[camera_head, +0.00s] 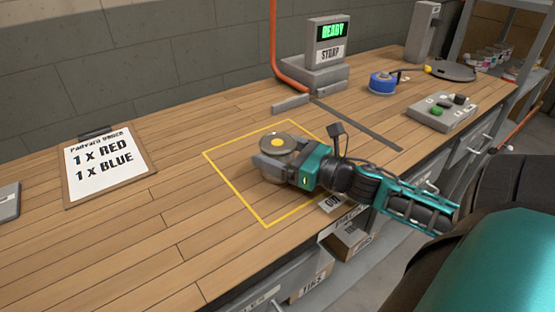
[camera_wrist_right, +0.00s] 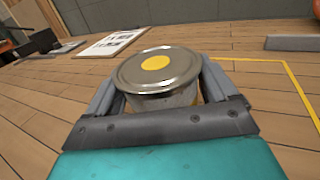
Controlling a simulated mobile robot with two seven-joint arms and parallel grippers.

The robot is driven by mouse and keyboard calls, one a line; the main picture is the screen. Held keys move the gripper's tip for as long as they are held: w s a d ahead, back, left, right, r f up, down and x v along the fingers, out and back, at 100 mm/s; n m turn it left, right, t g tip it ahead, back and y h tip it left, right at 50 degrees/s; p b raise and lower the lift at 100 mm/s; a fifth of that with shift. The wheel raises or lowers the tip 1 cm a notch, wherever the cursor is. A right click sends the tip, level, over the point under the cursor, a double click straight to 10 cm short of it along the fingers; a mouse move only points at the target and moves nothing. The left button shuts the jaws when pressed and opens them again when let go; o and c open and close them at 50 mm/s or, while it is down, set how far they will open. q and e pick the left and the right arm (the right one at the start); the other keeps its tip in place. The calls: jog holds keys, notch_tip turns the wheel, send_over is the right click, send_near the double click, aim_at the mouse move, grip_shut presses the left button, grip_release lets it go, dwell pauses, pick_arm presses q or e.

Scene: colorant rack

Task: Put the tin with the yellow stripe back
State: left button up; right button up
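The tin (camera_head: 277,145) is a round metal can with a yellow disc on its lid. It stands inside the yellow outlined square on the wooden bench in the head view. My right gripper (camera_head: 268,165) is around it, with one finger on each side. In the right wrist view the tin (camera_wrist_right: 157,72) sits between the two grey fingers of my right gripper (camera_wrist_right: 158,90), which look close against its sides. I cannot tell for sure whether they press on it. Most of its side wall, where a stripe might be, is hidden. My left gripper is not in view.
A clipboard (camera_head: 107,165) reading 1 x RED, 1 x BLUE lies at left. A machine showing READY (camera_head: 329,45) stands at the back. A shelf with several tins (camera_head: 490,58) is at far right.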

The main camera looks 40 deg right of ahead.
jog(key=c, duration=0.9)
jog(key=shift+r, duration=0.25)
